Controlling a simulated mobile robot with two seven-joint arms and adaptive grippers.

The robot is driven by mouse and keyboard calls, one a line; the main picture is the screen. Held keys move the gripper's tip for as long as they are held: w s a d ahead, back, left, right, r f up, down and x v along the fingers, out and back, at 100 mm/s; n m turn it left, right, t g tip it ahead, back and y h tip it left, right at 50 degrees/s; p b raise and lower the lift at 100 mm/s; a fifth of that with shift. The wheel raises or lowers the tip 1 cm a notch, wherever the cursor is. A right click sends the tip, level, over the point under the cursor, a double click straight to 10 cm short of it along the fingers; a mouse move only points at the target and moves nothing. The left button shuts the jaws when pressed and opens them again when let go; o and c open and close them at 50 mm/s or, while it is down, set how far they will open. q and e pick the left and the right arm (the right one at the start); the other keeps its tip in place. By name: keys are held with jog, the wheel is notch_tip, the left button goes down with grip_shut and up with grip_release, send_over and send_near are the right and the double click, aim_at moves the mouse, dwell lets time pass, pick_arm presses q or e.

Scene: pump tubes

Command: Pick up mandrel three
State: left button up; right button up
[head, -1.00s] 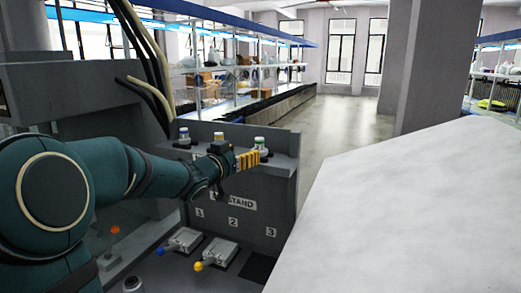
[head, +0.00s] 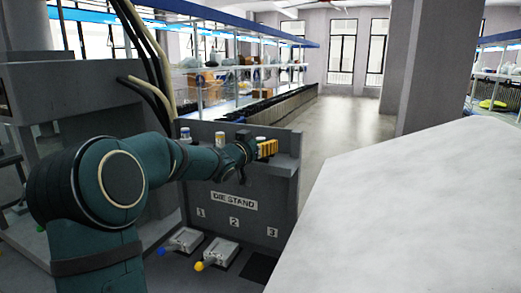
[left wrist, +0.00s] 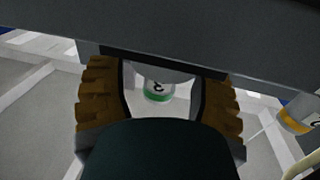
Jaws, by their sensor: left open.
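Mandrel three (left wrist: 158,90), white with a green ring and a 3 on it, shows in the left wrist view between my two brown fingers. In the head view my left gripper (head: 266,149) is at the right end of the die stand's top and hides most of that mandrel. The left gripper is open, with a finger on each side of the mandrel; I cannot tell whether either touches it. A yellow-ringed mandrel (head: 220,139) stands to the left, and it also shows in the left wrist view (left wrist: 297,121). A blue-ringed mandrel (head: 185,134) stands farther left. My right gripper is not in view.
The die stand (head: 281,197) is grey and numbered 1, 2, 3. Blue-tipped (head: 182,241) and yellow-tipped (head: 216,253) fixtures lie at its foot. A large white surface (head: 410,215) fills the right front. Dark cables (head: 148,60) hang behind my arm.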

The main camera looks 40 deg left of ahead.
pick_arm(q)
grip_shut()
jog(key=shift+r, duration=0.1)
